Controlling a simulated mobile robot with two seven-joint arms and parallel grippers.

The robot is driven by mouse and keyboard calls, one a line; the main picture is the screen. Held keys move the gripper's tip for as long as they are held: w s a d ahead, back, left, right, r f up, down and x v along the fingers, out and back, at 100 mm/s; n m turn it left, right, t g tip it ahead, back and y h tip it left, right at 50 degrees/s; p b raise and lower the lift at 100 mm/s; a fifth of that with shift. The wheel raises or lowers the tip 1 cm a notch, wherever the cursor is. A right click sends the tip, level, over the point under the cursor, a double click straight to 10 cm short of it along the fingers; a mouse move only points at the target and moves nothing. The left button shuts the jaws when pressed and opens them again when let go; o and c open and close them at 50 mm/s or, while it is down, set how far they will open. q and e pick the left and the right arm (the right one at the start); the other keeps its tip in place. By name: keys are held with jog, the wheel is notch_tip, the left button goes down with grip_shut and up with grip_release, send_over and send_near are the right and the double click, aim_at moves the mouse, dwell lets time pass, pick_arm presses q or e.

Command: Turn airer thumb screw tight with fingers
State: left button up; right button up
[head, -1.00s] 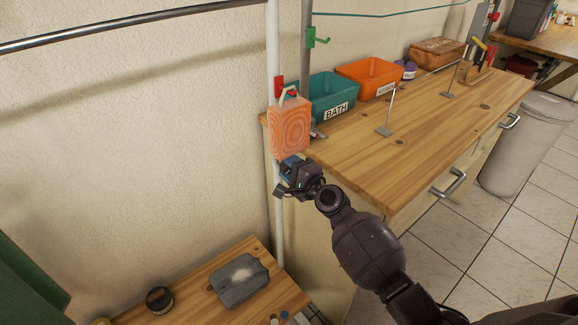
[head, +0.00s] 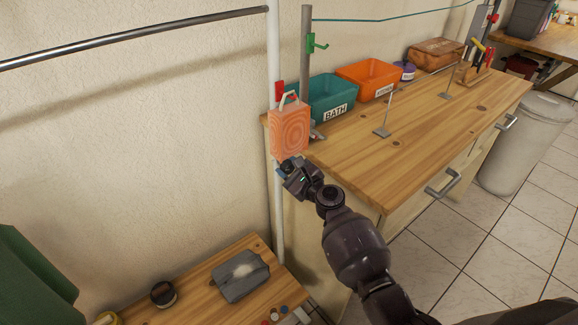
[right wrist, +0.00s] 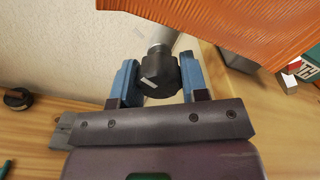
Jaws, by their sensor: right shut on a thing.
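The thumb screw shows as a dark faceted knob (right wrist: 160,72) in the right wrist view, on the end of a pale grey shaft or pole. My right gripper (right wrist: 160,85) has its blue fingers on both sides of the knob and is shut on it. The knob is hidden there behind my gripper. My left gripper is not in view.
The orange block sits close above my gripper. The wooden worktop (head: 430,125) stands to the right, with a teal BATH bin (head: 318,99) and an orange bin (head: 368,78). A metal rail (head: 130,38) runs along the wall.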

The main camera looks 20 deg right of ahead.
jog(key=shift+m, duration=0.5)
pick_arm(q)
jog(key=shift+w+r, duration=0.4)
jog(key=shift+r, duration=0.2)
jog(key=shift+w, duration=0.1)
pick_arm(e)
jog(key=o, duration=0.9)
jog(key=shift+s, duration=0.15)
jog(key=shift+s+d+p, duration=0.2)
jog(key=shift+s+p, duration=0.1)
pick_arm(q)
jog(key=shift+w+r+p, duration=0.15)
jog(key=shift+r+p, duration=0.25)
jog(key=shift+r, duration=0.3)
pick_arm(e)
jog(key=v, duration=1)
